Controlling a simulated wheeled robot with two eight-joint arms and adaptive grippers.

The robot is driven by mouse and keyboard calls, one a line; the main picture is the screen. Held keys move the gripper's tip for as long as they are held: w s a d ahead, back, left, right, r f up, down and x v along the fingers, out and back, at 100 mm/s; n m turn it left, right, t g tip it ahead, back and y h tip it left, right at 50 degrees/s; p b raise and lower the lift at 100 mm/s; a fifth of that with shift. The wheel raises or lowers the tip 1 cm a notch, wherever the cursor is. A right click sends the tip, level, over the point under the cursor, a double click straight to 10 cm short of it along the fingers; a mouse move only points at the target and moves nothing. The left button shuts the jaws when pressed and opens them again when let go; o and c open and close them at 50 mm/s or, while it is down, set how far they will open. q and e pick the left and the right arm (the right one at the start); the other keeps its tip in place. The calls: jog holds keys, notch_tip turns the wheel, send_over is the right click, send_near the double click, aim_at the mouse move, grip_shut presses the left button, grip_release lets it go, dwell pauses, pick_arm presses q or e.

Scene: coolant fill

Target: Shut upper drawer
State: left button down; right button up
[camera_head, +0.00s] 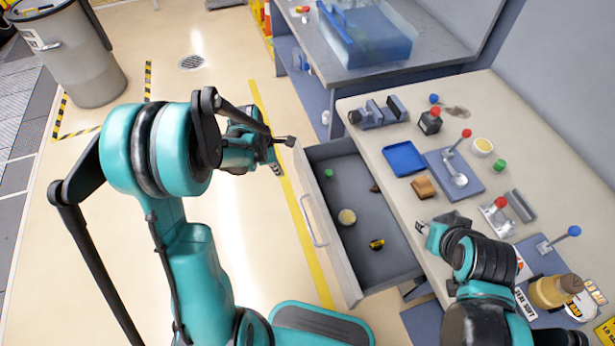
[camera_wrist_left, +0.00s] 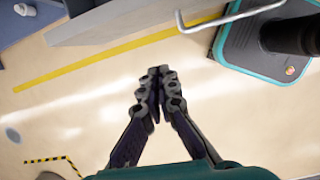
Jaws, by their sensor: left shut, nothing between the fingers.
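The upper drawer (camera_head: 352,160) is pulled out from the bench in the head view, with its front panel and pale bar handle (camera_head: 307,222) facing left. Inside lie a green cap (camera_head: 329,173), a pale round piece (camera_head: 347,217), a black and yellow piece (camera_head: 377,244) and a small brown piece. My left gripper (camera_head: 288,142) is shut and empty, near the drawer's far front corner. In the left wrist view its fingertips (camera_wrist_left: 160,72) are together over the floor, with the handle (camera_wrist_left: 232,17) apart from them at the top. My right gripper (camera_head: 426,224) is over the benchtop; its fingers are unclear.
The benchtop (camera_head: 378,152) holds a blue tray (camera_head: 404,158), a brown block (camera_head: 424,187), red-knobbed fixtures and a tan bottle (camera_head: 553,291). A second bench with a clear blue bin (camera_head: 368,35) stands beyond. Open floor lies left of the drawer; a grey barrel (camera_head: 75,55) stands far left.

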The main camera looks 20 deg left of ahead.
pick_arm(q)
jog(key=w+d+f+b, duration=0.2)
jog(key=f, duration=0.3)
jog(key=w+d+f+n+b, duration=0.1)
jog(key=w+d+f+b, duration=0.1)
jog(key=f, duration=0.4)
jog(key=shift+d+b, duration=0.35)
jog(key=shift+d, duration=0.3)
jog(key=w+d, duration=0.3)
jog(key=d, duration=0.2)
jog(key=w+d, duration=0.4)
jog(key=d, duration=0.2)
jog(key=w+d, duration=0.4)
jog(key=d, duration=0.1)
jog(key=shift+d+b, duration=0.2)
jog(key=shift+b, duration=0.1)
